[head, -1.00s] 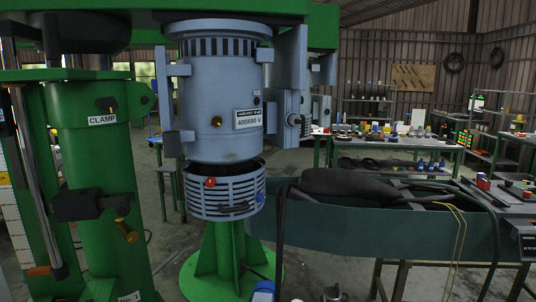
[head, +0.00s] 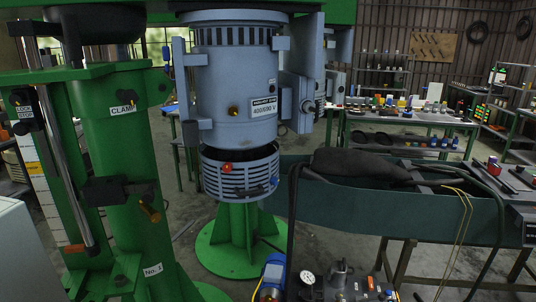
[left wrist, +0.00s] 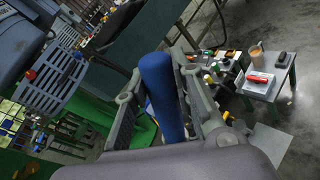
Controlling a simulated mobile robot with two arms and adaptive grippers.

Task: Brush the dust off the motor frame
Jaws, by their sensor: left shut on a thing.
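The grey-blue motor frame (head: 235,95) hangs upright under the green press in the head view, with a "400/690 V" plate on it. A slotted ring (head: 240,172) sits just below it, above a green pedestal. The ring also shows at the left of the left wrist view (left wrist: 52,88), with part of the frame (left wrist: 15,40) above it. My left gripper (left wrist: 165,98) is shut on a blue, round-ended handle (left wrist: 162,90), apart from the frame. The handle's other end is hidden. I cannot make out dust. My right gripper is in neither view.
A green clamp column (head: 140,190) stands left of the motor frame. A long dark-green bench (head: 400,215) with a black bundle stands at right. A blue device with a gauge (head: 308,278) is at the bottom. A small table (left wrist: 262,85) with a cup stands at right in the wrist view.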

